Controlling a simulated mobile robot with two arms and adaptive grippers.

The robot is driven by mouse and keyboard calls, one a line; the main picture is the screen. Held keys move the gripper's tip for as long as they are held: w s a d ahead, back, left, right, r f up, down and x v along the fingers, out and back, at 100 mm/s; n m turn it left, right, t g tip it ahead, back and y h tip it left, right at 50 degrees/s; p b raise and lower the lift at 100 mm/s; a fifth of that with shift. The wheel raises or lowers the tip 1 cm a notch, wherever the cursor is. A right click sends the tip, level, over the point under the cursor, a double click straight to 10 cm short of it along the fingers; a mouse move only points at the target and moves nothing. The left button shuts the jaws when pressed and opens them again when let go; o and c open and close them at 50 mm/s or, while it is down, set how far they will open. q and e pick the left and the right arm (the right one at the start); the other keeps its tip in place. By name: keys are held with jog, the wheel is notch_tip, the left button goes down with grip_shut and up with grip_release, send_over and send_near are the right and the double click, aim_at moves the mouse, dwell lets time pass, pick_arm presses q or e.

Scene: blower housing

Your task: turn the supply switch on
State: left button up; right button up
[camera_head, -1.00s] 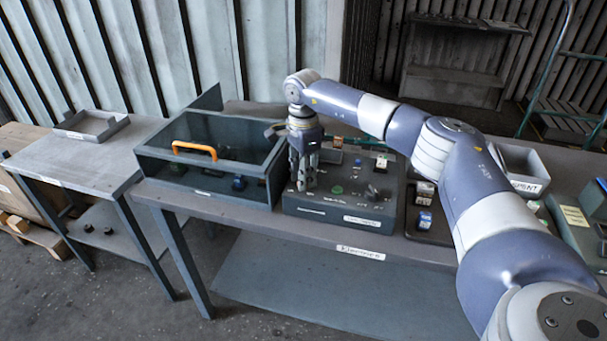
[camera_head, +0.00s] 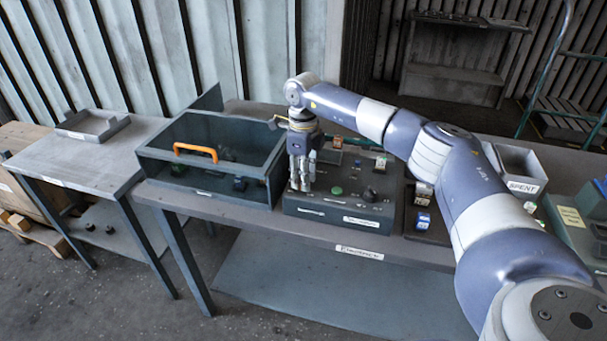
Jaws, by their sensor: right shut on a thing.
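My right gripper (camera_head: 301,186) points straight down at the left part of the grey control panel (camera_head: 331,212) on the bench. Its fingers are closed on a small control there, apparently the supply switch, which the fingers hide. To the right of the fingers, the panel top carries a green button (camera_head: 337,191) and a dark knob (camera_head: 370,194). Labels run along the panel's front edge, too small to read. My left gripper is out of view.
A dark box with a clear lid and orange handle (camera_head: 195,151) stands just left of the panel. A tray with small blocks (camera_head: 423,221) and a grey bin marked SPENT (camera_head: 524,184) are to the right. A lower side table (camera_head: 85,160) stands at the left.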

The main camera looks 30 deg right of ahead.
jog(key=m, duration=0.4)
jog(key=shift+r+p, duration=0.1)
jog(key=shift+p, duration=0.2)
jog(key=shift+m, duration=1.8)
jog(key=shift+w, duration=0.1)
jog(key=o, duration=1.1)
jog(key=shift+c, duration=0.2)
notch_tip(320, 180, up, 12)
jog(key=shift+f, duration=0.1)
